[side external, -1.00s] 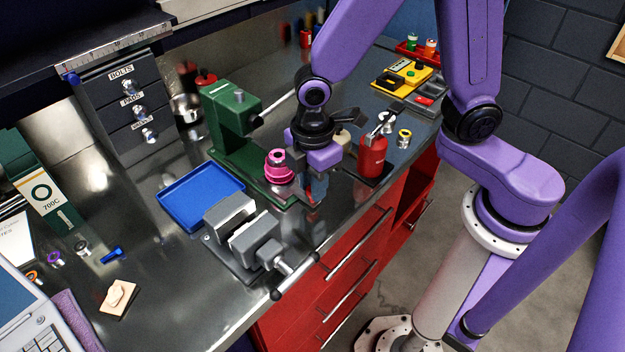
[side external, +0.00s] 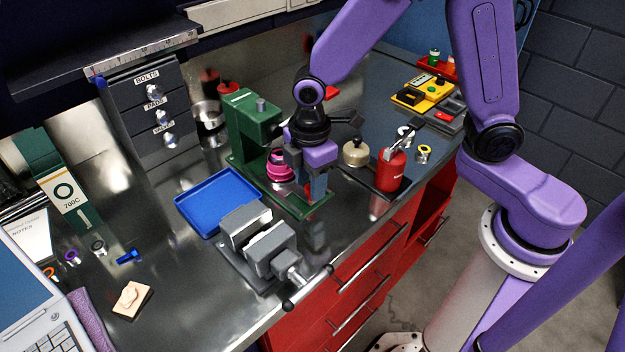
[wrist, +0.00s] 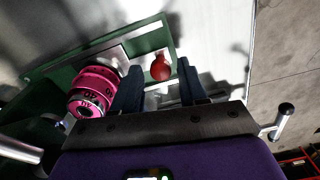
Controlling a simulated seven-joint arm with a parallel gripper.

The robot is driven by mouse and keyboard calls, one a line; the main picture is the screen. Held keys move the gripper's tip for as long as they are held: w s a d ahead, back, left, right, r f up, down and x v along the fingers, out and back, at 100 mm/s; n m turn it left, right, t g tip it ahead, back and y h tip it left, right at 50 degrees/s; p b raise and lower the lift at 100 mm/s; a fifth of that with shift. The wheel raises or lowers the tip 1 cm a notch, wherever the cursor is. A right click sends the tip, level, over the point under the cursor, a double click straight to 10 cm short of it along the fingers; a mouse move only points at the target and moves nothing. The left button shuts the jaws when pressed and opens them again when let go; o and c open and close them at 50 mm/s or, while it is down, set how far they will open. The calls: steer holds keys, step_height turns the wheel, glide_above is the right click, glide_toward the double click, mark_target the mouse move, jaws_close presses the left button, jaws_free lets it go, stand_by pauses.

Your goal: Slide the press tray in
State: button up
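The green bench press (side external: 250,127) stands on the steel bench. A pink stack of rings (side external: 276,168) sits at its base under the head; its right side is partly hidden by my gripper. It also shows in the wrist view (wrist: 92,92). A red knob (wrist: 160,67) at the press's front lies between my fingertips in the wrist view, with small gaps on both sides. My gripper (side external: 316,192) points down over the front of the green base, right of the pink stack. Its fingers (wrist: 160,75) are apart. The tray itself is mostly hidden.
A grey vise (side external: 262,240) stands in front of the press, with a blue tray (side external: 216,200) to its left. A red bottle (side external: 391,170) and a cream-coloured round item (side external: 356,152) stand close on my gripper's right. The bench's front edge is near.

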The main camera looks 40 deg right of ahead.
stand_by(0.3)
step_height(320, 180, up, 17)
steer(key=shift+r, duration=0.2)
stand_by(0.4)
